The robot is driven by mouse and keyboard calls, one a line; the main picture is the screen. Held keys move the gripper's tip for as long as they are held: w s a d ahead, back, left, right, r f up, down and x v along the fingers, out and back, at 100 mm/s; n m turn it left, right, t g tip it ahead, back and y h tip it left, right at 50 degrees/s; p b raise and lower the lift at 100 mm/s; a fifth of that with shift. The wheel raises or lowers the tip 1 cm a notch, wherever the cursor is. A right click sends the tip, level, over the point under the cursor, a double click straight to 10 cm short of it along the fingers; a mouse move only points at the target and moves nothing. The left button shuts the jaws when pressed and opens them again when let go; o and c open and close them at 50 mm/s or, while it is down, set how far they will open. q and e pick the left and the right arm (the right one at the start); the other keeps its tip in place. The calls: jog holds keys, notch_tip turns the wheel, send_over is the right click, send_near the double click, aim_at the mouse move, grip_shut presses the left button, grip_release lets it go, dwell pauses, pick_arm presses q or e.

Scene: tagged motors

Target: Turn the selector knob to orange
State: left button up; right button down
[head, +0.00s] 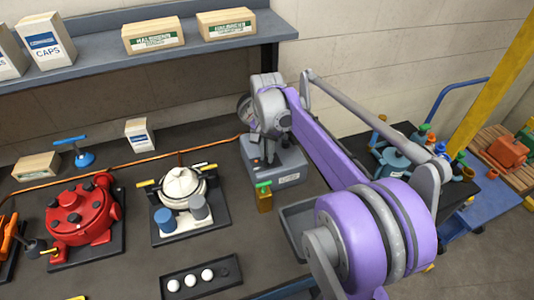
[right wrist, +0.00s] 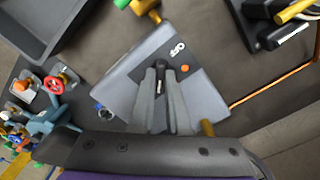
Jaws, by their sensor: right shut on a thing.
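The selector is a grey box (head: 285,172) with a sloped top, at the back of the bench under the shelf's right end. In the right wrist view, the grey box (right wrist: 205,98) has a dark panel with a small black knob (right wrist: 161,72). An orange dot (right wrist: 185,68) lies right of the knob, and a white marking (right wrist: 177,48) is above right. My right gripper (right wrist: 161,78) is shut on the knob, with a finger on each side; these hide part of the panel. In the head view my right gripper (head: 268,150) is over the box. My left gripper is not in view.
A red motor (head: 82,213) and a white motor (head: 184,188) stand on dark plates at left. A green-topped amber bottle (head: 264,197) stands just before the box. A tray with white balls (head: 190,279) lies in front. The shelf (head: 90,68) overhangs the back.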

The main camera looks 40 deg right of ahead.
jog(key=n, duration=0.9)
jog(key=shift+w, duration=0.1)
jog(key=n, duration=0.4)
jog(key=shift+a+n+b, duration=0.15)
jog(key=shift+n+b, duration=0.15)
jog(key=shift+b, duration=0.05)
jog(key=shift+n, duration=2)
jog(key=c, duration=0.9)
grip_release()
